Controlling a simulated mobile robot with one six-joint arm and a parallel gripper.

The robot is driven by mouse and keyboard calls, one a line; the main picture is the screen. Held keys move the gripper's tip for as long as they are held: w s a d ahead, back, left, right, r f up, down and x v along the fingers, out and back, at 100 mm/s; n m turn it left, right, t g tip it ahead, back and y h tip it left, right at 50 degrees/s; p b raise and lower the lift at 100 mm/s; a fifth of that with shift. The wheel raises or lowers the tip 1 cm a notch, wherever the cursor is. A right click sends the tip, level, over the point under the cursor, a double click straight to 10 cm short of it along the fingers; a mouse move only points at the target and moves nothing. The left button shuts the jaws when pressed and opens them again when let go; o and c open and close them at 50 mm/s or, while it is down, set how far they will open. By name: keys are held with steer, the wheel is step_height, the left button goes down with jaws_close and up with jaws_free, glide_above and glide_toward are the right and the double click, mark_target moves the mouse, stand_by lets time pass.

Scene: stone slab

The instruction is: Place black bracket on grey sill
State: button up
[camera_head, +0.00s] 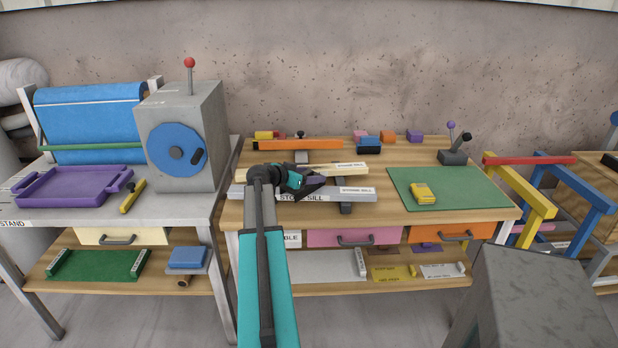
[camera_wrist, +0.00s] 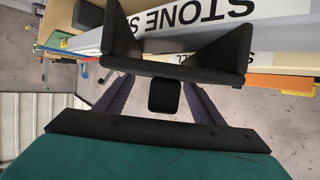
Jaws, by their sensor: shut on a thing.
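My gripper (camera_head: 291,180) is over the middle workbench, shut on the black bracket (camera_head: 313,189). In the wrist view the bracket (camera_wrist: 190,71) is a dark plate with two triangular side walls, lying across the ends of my gripper's fingers (camera_wrist: 155,98). The grey sill (camera_head: 364,195) is a long bar lettered "STONE SILL", running left to right on the bench. Its lettered face also shows beyond the bracket in the wrist view (camera_wrist: 280,11). The bracket overlaps the sill in both views; I cannot tell whether they touch. My arm hides part of the sill's left half.
A cream lettered bar (camera_head: 348,169) lies behind the grey sill, and an orange bar (camera_head: 300,145) farther back. A green mat (camera_head: 465,190) with a yellow device (camera_head: 423,193) lies to the right. Coloured blocks (camera_head: 415,136) stand along the back.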

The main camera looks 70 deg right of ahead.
steer(key=o, duration=1.1)
steer(key=shift+c, duration=0.2)
steer(key=shift+r+p, duration=0.15)
steer(key=shift+p, duration=0.15)
step_height(320, 180, up, 4)
steer(key=r+b, duration=0.1)
steer(key=b, duration=0.1)
glide_above(287, 190)
steer(key=shift+f, duration=0.25)
steer(key=shift+r, duration=0.1)
